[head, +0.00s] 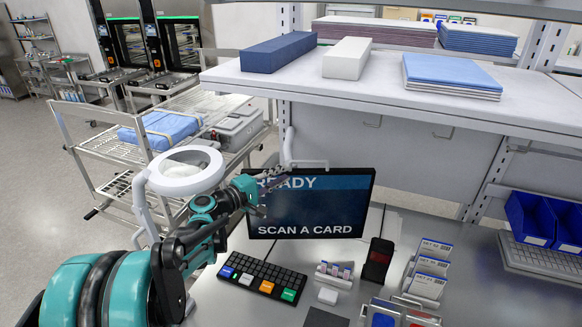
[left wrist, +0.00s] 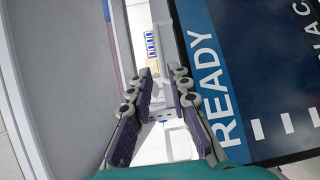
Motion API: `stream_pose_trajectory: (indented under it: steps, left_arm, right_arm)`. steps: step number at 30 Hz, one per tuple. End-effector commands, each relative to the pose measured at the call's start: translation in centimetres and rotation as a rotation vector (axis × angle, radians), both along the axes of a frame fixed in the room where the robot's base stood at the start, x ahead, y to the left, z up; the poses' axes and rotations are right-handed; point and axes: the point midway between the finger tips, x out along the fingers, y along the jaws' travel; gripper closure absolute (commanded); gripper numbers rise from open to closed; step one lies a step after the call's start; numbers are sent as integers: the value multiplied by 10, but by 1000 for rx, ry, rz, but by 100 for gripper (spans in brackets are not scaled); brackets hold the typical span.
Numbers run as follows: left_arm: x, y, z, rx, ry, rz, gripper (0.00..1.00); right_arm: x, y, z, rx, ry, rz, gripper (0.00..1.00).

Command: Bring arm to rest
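My left arm (head: 205,215) reaches in from the lower left of the head view, teal and black. Its left gripper (head: 272,180) is raised in front of the upper left part of the monitor (head: 320,205), which reads "READY" and "SCAN A CARD". In the left wrist view the two dark padded fingers of the left gripper (left wrist: 163,85) stand apart with nothing between them. The monitor (left wrist: 240,60) fills the right side there, close beside the right finger. I cannot tell whether they touch. My right gripper is not in view.
A shelf (head: 400,105) with boxes hangs above the monitor. A ring lamp (head: 187,172) stands just left of the gripper. A keyboard (head: 262,277), a phone-like device (head: 377,260) and card holders (head: 428,275) are on the bench. A wire cart (head: 105,150) stands behind.

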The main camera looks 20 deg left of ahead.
Motion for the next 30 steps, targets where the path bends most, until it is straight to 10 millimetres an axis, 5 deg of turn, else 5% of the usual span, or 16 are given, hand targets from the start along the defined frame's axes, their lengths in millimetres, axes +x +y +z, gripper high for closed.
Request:
stream_pose_trajectory:
  steps: [5,10,15,18,24,30]
  left_arm:
    - [-2,-5,-4,15,7,-7,82]
    - [-33,-51,-45,189,76,-71,82]
    - [-104,-109,-124,535,182,-194,82]
    - [-153,-126,-173,755,231,-264,82]
    - [-242,-124,-263,1182,292,-388,82]
    - [-290,-104,-311,1465,312,-451,82]
  right_arm:
    - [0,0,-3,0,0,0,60]
    - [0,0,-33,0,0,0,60]
    - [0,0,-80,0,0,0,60]
    - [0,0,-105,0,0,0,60]
    - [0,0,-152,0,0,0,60]
    - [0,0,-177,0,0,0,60]
